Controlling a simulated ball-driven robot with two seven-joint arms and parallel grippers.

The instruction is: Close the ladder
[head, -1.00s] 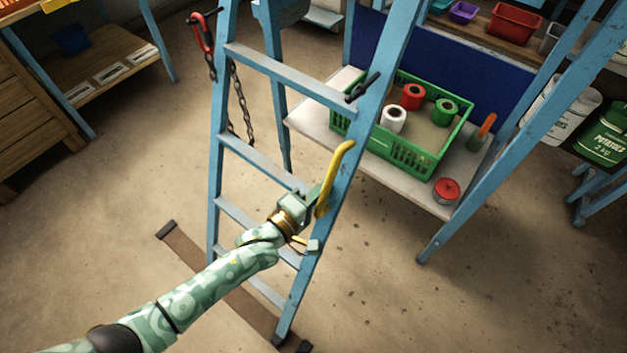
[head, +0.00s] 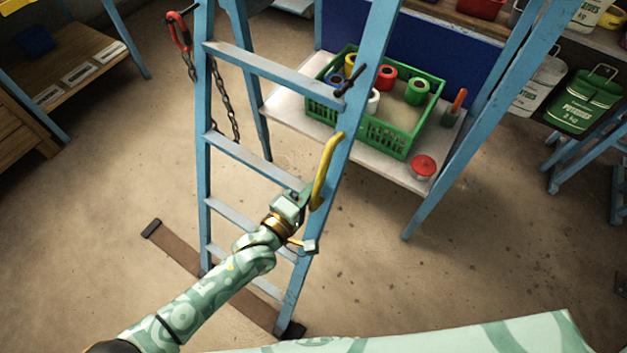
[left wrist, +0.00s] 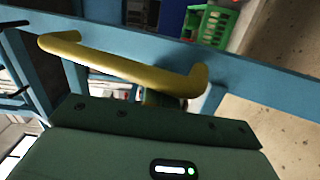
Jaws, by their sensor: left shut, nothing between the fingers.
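The blue ladder (head: 205,150) stands upright before me in the head view, its rungs facing me. Blue legs (head: 470,130) show behind it, apart from the front rails. A yellow handle (head: 326,170) is fixed on its right rail; it also shows across the left wrist view (left wrist: 120,66). My left gripper (head: 302,200) is at the handle's lower part, shut with nothing between its fingers. In the left wrist view the fingers are mostly hidden behind the handle. My right gripper is not in view.
A chain (head: 221,105) with a red hook (head: 179,32) hangs at the left rail. Behind the ladder, a pale shelf (head: 285,118) bears a green crate (head: 385,136) of spools and a red-lidded tin (head: 424,167). A brown strip (head: 190,262) lies at the ladder's feet. Open floor lies right.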

